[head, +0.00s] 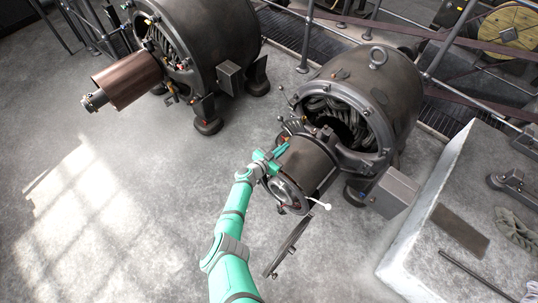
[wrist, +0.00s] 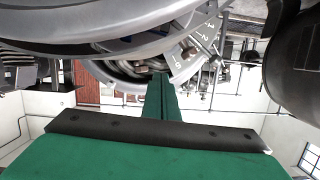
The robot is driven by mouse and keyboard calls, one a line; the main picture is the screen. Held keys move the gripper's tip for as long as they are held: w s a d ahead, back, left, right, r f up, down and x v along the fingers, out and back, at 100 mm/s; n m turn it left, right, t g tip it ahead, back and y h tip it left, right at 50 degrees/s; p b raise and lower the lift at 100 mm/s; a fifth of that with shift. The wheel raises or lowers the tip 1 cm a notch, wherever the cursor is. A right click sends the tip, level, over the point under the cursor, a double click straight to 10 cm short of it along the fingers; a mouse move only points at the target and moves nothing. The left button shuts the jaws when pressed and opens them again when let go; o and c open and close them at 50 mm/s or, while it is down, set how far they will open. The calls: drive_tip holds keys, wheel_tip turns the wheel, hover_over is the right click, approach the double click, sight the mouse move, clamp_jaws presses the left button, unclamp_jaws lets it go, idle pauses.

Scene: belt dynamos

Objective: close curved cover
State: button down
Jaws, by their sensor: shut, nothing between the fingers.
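The right dynamo (head: 365,95) has a dark, open-fronted round housing with coils inside. A brownish-grey curved shell (head: 312,160) projects from its front toward the lower left, with a round metal end ring; I cannot tell for sure that this shell is the curved cover. A thin dark plate (head: 288,248) shows nearly edge-on below it. My gripper (head: 270,162) is at the shell's left side, close to it; contact is unclear. In the wrist view the closed green fingers (wrist: 160,88) point beneath a large grey curved rim (wrist: 110,47). Nothing shows between them.
A second dynamo (head: 205,45) with a copper-coloured cylinder (head: 128,80) stands at the back left. A pale plinth (head: 425,225) stands at the right. A grey box (head: 392,192) juts from the right dynamo's side. Railings cross behind. The floor at left is clear.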

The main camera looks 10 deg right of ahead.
drive_tip(key=shift+w+d+r, duration=0.1)
drive_tip(key=shift+d+r, duration=0.15)
drive_tip(key=shift+r, duration=0.6)
drive_tip(key=v, duration=0.4)
drive_tip(key=shift+w+a, duration=0.2)
drive_tip(key=shift+a, duration=0.15)
drive_tip(key=v, duration=0.5)
drive_tip(key=shift+s+a+r, duration=0.1)
drive_tip(key=shift+a, duration=0.1)
